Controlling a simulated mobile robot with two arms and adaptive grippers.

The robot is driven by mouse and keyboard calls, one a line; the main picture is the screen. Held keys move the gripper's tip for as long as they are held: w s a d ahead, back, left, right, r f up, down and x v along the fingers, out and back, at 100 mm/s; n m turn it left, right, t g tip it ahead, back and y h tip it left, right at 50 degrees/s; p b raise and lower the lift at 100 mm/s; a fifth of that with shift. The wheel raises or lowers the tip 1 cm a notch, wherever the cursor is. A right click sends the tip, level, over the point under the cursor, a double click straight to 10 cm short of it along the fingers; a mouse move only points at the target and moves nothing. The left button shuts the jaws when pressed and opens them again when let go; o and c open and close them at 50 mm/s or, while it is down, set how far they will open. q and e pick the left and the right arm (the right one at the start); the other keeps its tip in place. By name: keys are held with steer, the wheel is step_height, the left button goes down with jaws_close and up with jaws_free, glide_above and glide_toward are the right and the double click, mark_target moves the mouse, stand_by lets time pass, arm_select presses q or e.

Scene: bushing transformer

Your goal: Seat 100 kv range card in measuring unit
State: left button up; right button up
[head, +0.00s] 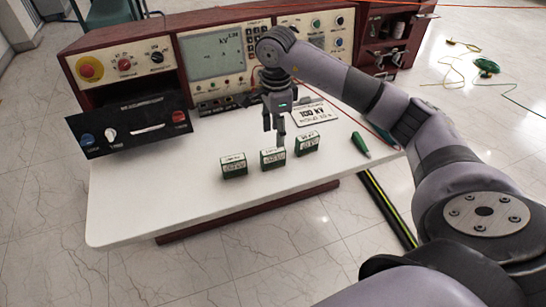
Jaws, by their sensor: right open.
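My right gripper (275,137) points down, open and empty, just above and behind the middle card. My left gripper is not in view.
A green pen-like object (361,145) lies to the right. A control console (215,55) lines the back. The table's (150,205) front left is clear.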

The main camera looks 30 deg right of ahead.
mark_target(273, 151)
step_height(273, 151, down, 3)
steer(key=shift+f, duration=0.2)
steer(key=shift+w+a+f+p, duration=0.1)
steer(key=shift+w+f+p, duration=0.1)
steer(key=shift+f, duration=0.7)
steer(key=shift+w+f+p, duration=0.1)
steer(key=shift+f+p, duration=0.05)
steer(key=shift+f, duration=0.75)
steer(key=shift+w+a+f+p, duration=0.1)
steer(key=shift+w+f+p, duration=0.1)
steer(key=shift+f, duration=0.7)
steer(key=shift+s, duration=0.1)
jaws_close()
